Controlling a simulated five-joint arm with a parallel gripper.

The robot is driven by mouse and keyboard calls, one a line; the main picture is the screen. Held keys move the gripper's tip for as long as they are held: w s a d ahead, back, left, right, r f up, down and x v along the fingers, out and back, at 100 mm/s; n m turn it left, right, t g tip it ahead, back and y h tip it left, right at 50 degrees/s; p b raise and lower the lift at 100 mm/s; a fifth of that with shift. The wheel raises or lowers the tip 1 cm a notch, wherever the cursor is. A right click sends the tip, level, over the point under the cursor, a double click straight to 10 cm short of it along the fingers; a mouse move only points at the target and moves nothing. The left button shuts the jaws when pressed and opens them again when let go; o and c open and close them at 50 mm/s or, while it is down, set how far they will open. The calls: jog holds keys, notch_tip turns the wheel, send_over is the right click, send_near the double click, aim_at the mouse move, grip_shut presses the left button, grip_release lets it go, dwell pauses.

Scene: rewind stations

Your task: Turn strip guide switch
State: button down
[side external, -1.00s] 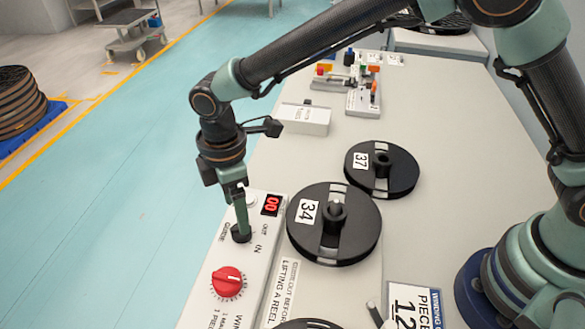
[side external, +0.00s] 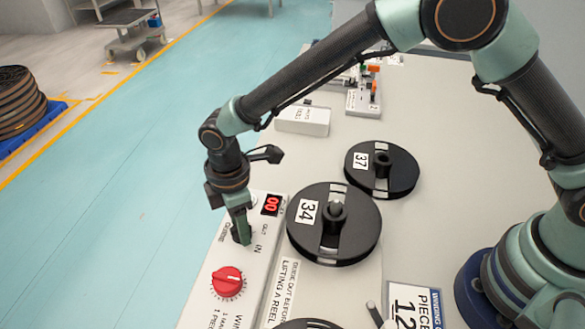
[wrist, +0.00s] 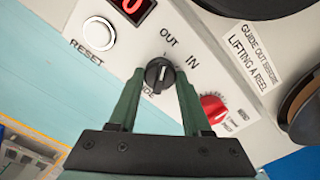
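The guide switch is a round black knob (wrist: 160,75) with a pale pointer line, on a light grey panel with OUT and IN printed beside it. In the wrist view the line lies roughly towards OUT; its exact angle is hard to tell. My gripper (wrist: 160,73) has its two green fingers on either side of the knob, apart, with a small gap visible. Whether either finger touches the knob is unclear. In the side view my gripper (side external: 240,238) is down at the panel and largely hides the knob.
A red rotary knob (side external: 228,282) and a red display (side external: 271,205) share the panel (side external: 205,300). A white RESET button (wrist: 98,34) shows in the wrist view. Reel 34 (side external: 350,238) stands close right of the panel, with reel 37 (side external: 402,178) behind it.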

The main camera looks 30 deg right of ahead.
jog(key=shift+m, duration=0.4)
jog(key=m, duration=0.5)
jog(key=shift+m, duration=0.3)
jog(key=m, duration=0.5)
jog(key=shift+m, duration=0.3)
jog(key=shift+c, duration=1.7)
grip_release()
jog(key=shift+r, duration=0.1)
notch_tip(320, 180, up, 12)
